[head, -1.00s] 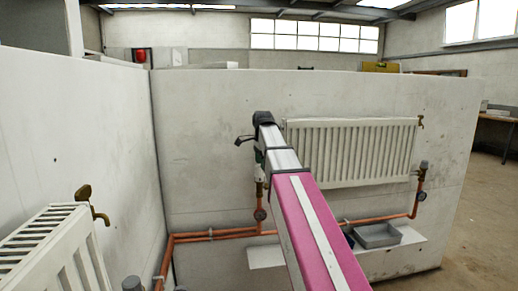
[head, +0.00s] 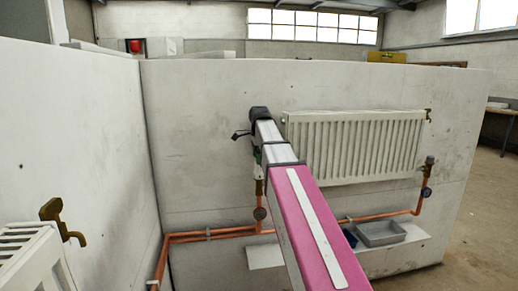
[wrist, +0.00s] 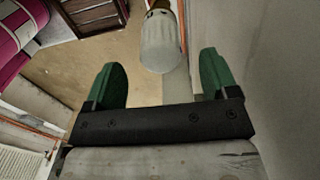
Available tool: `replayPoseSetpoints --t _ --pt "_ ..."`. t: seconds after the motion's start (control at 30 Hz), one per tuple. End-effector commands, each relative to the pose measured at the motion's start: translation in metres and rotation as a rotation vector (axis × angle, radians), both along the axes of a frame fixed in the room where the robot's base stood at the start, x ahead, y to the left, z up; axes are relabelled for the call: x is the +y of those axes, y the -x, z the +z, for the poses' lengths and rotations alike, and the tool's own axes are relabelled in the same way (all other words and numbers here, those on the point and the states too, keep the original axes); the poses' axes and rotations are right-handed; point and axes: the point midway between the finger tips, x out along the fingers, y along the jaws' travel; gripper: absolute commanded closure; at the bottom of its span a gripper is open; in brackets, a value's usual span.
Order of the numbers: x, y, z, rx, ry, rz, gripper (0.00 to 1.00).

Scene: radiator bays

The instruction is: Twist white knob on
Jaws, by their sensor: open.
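The white knob (wrist: 160,45) shows in the wrist view as a ribbed, rounded cap on a brass fitting at the top middle. My gripper (wrist: 161,72) is open, its two green fingers spread to either side of the knob. The knob sits at or just past the fingertips, with a gap on each side. In the head view, my gripper (head: 258,157) is at the left end of the white radiator (head: 352,146), above a copper pipe. My arm hides most of it, and I cannot make out the knob clearly there.
Copper pipes (head: 208,234) run low along the wall. A valve (head: 429,165) stands at the radiator's right end. A grey tray (head: 381,233) sits on a low white ledge. Another radiator (head: 28,262) with a brass fitting (head: 60,219) is close on the left. Floor is open at right.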

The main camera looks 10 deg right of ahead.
Motion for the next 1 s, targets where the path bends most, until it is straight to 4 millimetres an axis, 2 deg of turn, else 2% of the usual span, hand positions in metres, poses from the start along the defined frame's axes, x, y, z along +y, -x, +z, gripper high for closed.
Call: replayPoseSetpoints --t 0.1,0.3,0.5,0.77,0.93,0.97,1.0 --pt "0.0 0.001 -0.02 0.001 0.0 0.0 0.2" --pt "0.0 0.0 -0.043 0.0 0.0 0.0 0.2" --pt "0.0 0.0 -0.051 -0.001 0.0 0.0 0.2" --pt "0.0 0.0 -0.052 -0.001 0.0 0.0 0.2" --pt "0.0 0.0 -0.052 -0.001 0.0 0.0 0.72" --pt "0.0 0.0 -0.052 -0.001 0.0 0.0 0.77" --pt "0.0 0.0 -0.052 -0.001 0.0 0.0 0.77"
